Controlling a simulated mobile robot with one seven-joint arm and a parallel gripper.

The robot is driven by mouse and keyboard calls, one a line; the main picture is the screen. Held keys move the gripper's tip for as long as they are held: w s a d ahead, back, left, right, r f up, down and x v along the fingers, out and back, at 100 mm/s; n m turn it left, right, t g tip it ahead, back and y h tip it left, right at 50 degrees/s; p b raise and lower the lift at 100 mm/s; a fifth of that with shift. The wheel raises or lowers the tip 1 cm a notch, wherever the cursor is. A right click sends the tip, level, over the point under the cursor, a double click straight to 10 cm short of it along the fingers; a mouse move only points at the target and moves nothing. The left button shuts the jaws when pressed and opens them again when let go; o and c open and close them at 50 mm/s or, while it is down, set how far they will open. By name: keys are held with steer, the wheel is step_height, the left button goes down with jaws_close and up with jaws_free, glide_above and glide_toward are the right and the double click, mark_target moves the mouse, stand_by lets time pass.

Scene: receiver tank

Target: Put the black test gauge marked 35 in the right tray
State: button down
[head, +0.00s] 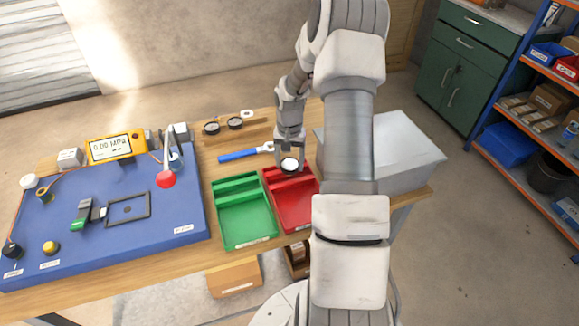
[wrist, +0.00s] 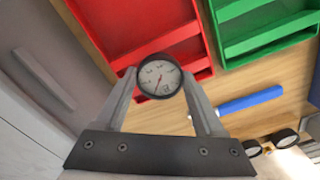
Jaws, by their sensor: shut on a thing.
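A round gauge with a black rim and white dial (wrist: 159,76) is held between the fingertips of my gripper (wrist: 159,82). It also shows in the head view (head: 289,165), below my gripper (head: 289,148), at the back edge of the red tray. The dial's marking is too small to read. The red tray (head: 296,215) is the right one of two trays and looks empty. It also fills the upper left of the wrist view (wrist: 135,25). I cannot tell whether the gauge touches the tray. My arm hides part of the tray's right surroundings.
A green tray (head: 247,222) stands left of the red one. A blue-handled tool (head: 240,155) lies behind the trays. Two more gauges (head: 211,128) (head: 235,123) stand farther back. A blue test bench (head: 130,220) takes the left; a grey box (head: 400,150) is at the right.

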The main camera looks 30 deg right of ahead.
mark_target(290, 164)
steer(key=shift+f, duration=1.25)
steer(key=shift+f, duration=0.2)
jaws_free()
steer(key=shift+r, duration=0.2)
step_height(290, 164, up, 12)
